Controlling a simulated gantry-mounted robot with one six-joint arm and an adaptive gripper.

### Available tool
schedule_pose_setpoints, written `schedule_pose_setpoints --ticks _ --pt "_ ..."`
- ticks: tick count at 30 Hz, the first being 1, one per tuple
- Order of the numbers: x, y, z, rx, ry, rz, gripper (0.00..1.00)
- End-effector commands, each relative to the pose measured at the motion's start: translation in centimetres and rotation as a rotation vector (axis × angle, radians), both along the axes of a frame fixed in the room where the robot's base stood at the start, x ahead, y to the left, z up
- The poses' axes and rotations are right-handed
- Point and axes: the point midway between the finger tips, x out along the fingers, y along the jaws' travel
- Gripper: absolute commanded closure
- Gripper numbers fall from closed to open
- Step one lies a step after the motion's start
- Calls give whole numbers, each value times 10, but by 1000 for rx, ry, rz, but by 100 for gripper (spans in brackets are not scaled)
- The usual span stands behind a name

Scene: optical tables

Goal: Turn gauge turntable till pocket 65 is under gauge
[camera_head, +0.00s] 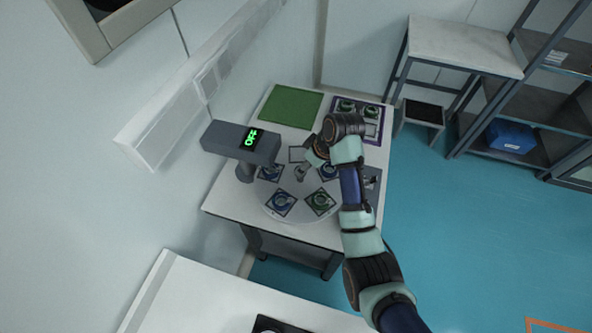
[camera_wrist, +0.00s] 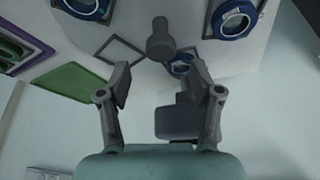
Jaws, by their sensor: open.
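The round white gauge turntable (camera_head: 300,206) lies on the table, with several blue and green ringed parts on dark square pockets. A grey knob post (camera_head: 300,172) stands near its middle and also shows in the wrist view (camera_wrist: 160,42). The grey gauge (camera_head: 232,141) overhangs the turntable's left side; its green display (camera_head: 251,139) reads OFF. A blue ringed part (camera_head: 270,172) sits close by the gauge post. Pocket numbers are too small to read. My gripper (camera_wrist: 160,86) is open and empty, its fingers apart with the knob just beyond them. My arm hides the turntable's right side.
A green mat (camera_head: 291,106) lies at the table's back left. A purple-edged tray (camera_head: 375,136) with green ringed parts is at the back right. A wall rail (camera_head: 180,125) runs along the left. A side table (camera_head: 463,46) and shelves stand at the right; blue floor is clear.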

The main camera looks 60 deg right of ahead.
Motion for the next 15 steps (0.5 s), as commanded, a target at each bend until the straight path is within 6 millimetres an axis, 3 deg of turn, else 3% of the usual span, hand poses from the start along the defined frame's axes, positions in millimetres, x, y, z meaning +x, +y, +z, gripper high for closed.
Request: schedule_pose_setpoints --ticks 1,6,15 --pt "4 0 -13 3 2 2 35" --pt "14 -3 -37 0 1 0 35" --pt "19 -4 -45 -2 -1 -1 35"
